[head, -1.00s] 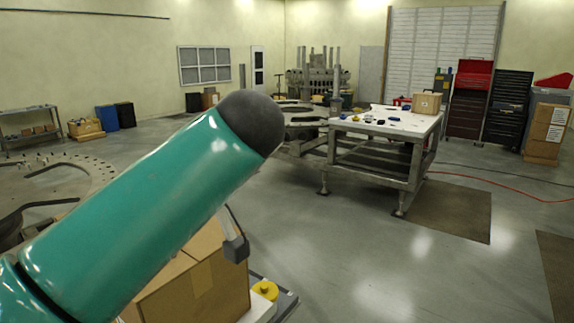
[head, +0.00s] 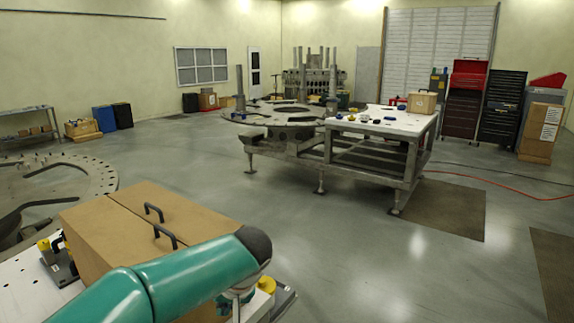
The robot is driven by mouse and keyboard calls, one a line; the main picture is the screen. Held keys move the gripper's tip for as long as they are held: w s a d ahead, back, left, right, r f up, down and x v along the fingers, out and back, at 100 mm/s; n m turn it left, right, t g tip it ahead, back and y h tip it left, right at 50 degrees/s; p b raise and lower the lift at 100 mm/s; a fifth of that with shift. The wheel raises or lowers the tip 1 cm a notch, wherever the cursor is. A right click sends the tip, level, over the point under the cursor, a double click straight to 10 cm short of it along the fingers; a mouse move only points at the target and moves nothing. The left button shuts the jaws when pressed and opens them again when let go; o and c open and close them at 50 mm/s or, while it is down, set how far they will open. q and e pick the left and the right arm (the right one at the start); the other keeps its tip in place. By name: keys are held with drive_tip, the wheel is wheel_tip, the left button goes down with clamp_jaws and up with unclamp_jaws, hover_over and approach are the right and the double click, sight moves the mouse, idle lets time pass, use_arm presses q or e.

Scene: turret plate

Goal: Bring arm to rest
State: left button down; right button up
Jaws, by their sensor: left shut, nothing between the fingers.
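My left arm, a glossy green link with a dark rounded end, comes in low from the bottom left in the head view. My left gripper (head: 238,298) shows only in small part below that dark end, in front of the right side of a brown box; it is shut and empty. Most of it is hidden by the arm. My right gripper is not in view.
The brown box (head: 125,228) with two black handles stands on a white-topped table (head: 25,285) close by. A yellow round part (head: 267,285) is beside it. A round metal plate (head: 65,178) is at left. A white-topped steel workbench (head: 405,122) stands farther off. Open floor lies at centre right.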

use_arm(q)
drive_tip(key=s+d+f+m+g+h, duration=0.1)
drive_tip(key=s+f+h, duration=0.15)
drive_tip(key=f, duration=0.55)
drive_tip(key=s+d+f+m+g+h, duration=0.1)
drive_tip(key=s+f, duration=0.3)
drive_tip(key=f, duration=0.5)
drive_tip(key=s+d+f+m+g+h, duration=0.15)
drive_tip(key=s+f, duration=0.25)
drive_tip(key=f, duration=0.4)
drive_tip(key=s+a+f+n+h, duration=0.1)
drive_tip(key=s+f, duration=0.4)
drive_tip(key=s, duration=0.3)
drive_tip(key=s+a+f+n+h, duration=0.1)
drive_tip(key=s+a+f+n, duration=0.1)
drive_tip(key=s+f, duration=0.3)
drive_tip(key=s, duration=0.3)
drive_tip(key=shift+s+f+h, duration=0.3)
drive_tip(key=shift+f+h, duration=0.05)
drive_tip(key=shift+h, duration=0.05)
drive_tip(key=shift+n, duration=0.25)
